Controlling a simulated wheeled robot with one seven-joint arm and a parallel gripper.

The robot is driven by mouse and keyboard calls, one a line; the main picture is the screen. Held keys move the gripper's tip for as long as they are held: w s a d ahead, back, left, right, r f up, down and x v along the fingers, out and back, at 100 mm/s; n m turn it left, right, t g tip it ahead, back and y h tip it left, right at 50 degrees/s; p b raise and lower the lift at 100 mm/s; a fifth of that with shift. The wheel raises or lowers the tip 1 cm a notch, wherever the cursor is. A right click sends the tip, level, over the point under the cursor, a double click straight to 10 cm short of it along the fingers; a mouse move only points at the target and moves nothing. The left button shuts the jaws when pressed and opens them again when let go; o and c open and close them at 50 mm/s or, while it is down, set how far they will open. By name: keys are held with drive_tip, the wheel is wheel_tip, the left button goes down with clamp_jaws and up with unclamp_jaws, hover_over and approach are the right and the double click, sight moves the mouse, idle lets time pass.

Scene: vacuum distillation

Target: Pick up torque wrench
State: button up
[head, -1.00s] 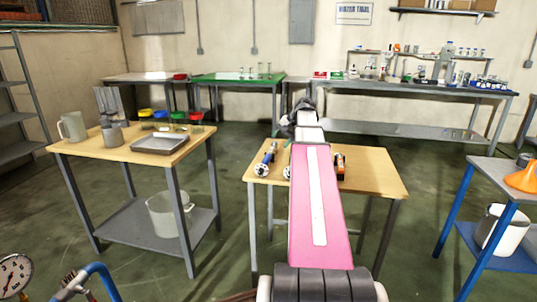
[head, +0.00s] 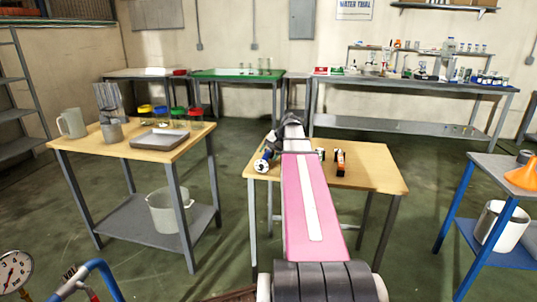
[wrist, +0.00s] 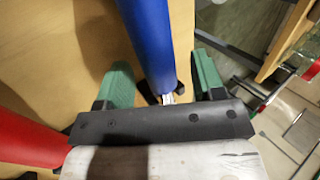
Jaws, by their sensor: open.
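A blue cylindrical tool (head: 263,161) lies at the left end of the small wooden table, partly hidden by my arm. In the wrist view a blue shaft (wrist: 148,35) runs between the two green fingers of my gripper (wrist: 160,72). The fingers are apart, one on each side of the shaft, with gaps visible. A red cylinder (wrist: 28,138) lies to the left, outside the fingers. I cannot tell for sure which tool is the torque wrench; the blue one may be it. Its lower end is hidden behind my gripper.
The wooden table (head: 375,173) has free room at its right. An orange and black item (head: 340,162) stands right of my arm. A second table (head: 80,150) at left holds a tray (head: 158,139) and jugs. A blue-framed stand (head: 480,215) is at right.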

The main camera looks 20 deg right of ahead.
sight(268, 151)
drive_tip(key=shift+w+a+f, duration=0.1)
drive_tip(key=shift+f, duration=0.2)
clamp_jaws()
drive_tip(key=shift+r, duration=0.2)
drive_tip(key=shift+r, duration=0.6)
wheel_tip(268, 151, up, 3)
drive_tip(key=shift+f, duration=0.15)
drive_tip(key=w+a+r, duration=0.7)
drive_tip(key=w+a, duration=0.1)
drive_tip(key=shift+w, duration=0.25)
